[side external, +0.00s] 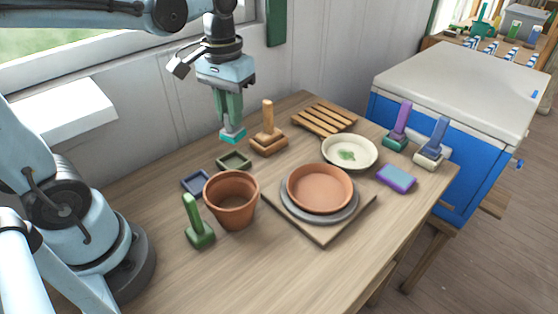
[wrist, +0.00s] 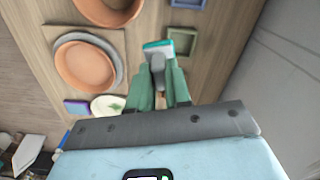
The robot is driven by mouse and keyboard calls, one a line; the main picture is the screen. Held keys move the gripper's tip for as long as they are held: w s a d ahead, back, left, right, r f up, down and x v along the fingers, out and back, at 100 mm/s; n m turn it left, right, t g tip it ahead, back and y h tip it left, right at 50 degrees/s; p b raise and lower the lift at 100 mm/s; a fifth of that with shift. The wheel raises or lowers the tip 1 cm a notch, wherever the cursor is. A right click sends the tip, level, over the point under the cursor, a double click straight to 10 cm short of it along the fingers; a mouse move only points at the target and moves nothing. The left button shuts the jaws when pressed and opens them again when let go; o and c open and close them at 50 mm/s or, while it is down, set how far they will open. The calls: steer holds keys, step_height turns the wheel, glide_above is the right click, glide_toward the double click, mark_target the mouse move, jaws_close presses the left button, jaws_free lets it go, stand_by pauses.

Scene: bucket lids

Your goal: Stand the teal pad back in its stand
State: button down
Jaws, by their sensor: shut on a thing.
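The teal pad (side external: 233,136) hangs below my gripper (side external: 230,118), above the table near the wall. In the wrist view the pad (wrist: 158,45) shows a teal edge, a pale grey body and a grey handle between the fingers. My gripper (wrist: 160,80) is shut on that handle. A small square olive-green stand (side external: 234,162) lies on the table below the pad; it also shows in the wrist view (wrist: 183,41). A similar dark blue stand (side external: 196,184) lies to its left. Both look empty. The pictures do not show which one belongs to the pad.
Close by are a terracotta pot (side external: 232,200), a green handled block (side external: 199,230) and a wooden handled block (side external: 268,137). Further right are a terracotta saucer (side external: 320,188) on a grey plate, a cream bowl (side external: 349,153), a slatted rack (side external: 323,118) and a purple-blue sponge (side external: 397,178).

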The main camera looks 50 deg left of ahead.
step_height(320, 180, up, 2)
steer(key=w+d+m, duration=0.2)
steer(key=d+m, duration=0.1)
steer(key=s+d+n, duration=0.4)
steer(key=s, duration=0.9)
steer(key=shift+w+a+f, duration=0.5)
steer(key=shift+a+f, duration=1.4)
steer(key=shift+w+a+f, duration=0.5)
steer(key=shift+a+f, duration=1.35)
steer(key=shift+a, duration=0.1)
steer(key=shift+w+a+f, duration=0.5)
steer(key=shift+a+f, duration=1.4)
steer(key=shift+f, duration=0.25)
steer(key=shift+f, duration=0.35)
steer(key=c, duration=1.1)
jaws_free()
steer(key=shift+o, duration=0.2)
